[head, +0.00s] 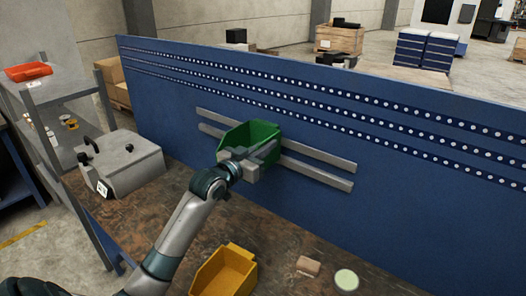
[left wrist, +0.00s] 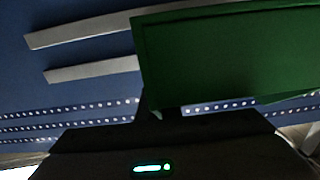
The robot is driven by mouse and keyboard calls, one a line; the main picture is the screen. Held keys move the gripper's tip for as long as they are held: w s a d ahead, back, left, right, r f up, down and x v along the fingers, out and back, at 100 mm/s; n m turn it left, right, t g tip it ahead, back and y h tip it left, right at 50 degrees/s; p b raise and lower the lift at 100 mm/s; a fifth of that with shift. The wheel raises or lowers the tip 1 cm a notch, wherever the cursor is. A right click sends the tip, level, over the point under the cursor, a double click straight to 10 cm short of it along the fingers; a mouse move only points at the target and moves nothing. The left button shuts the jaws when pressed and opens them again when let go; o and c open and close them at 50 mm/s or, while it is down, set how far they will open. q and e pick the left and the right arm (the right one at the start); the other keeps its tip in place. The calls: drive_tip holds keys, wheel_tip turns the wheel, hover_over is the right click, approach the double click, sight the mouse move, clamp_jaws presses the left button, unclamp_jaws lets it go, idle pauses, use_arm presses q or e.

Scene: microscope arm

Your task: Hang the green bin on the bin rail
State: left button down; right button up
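The green bin (head: 254,137) is up against the bin rail (head: 318,174), a pair of grey horizontal bars on the blue back panel. The bars show on both sides of the bin. My left gripper (head: 250,158) is at the bin's front, with its fingers at the bin's wall. In the left wrist view the green bin (left wrist: 225,55) fills the upper right, with the rail bars (left wrist: 90,72) to its left. The fingertips are hidden there, and whether the bin's back is hooked on the rail is hidden too. My right gripper does not show.
A yellow bin (head: 226,272), a small tan block (head: 308,266) and a pale green round item (head: 346,280) lie on the brown worktop (head: 150,215). A grey machine (head: 124,165) stands at the left, beside a shelf with an orange tray (head: 28,72).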

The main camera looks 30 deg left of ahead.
use_arm(q)
drive_tip(key=shift+w+f, duration=0.2)
drive_tip(key=shift+f+b, duration=0.55)
drive_tip(key=shift+f, duration=0.4)
drive_tip(key=c, duration=1.9)
unclamp_jaws()
drive_tip(key=shift+s, duration=0.15)
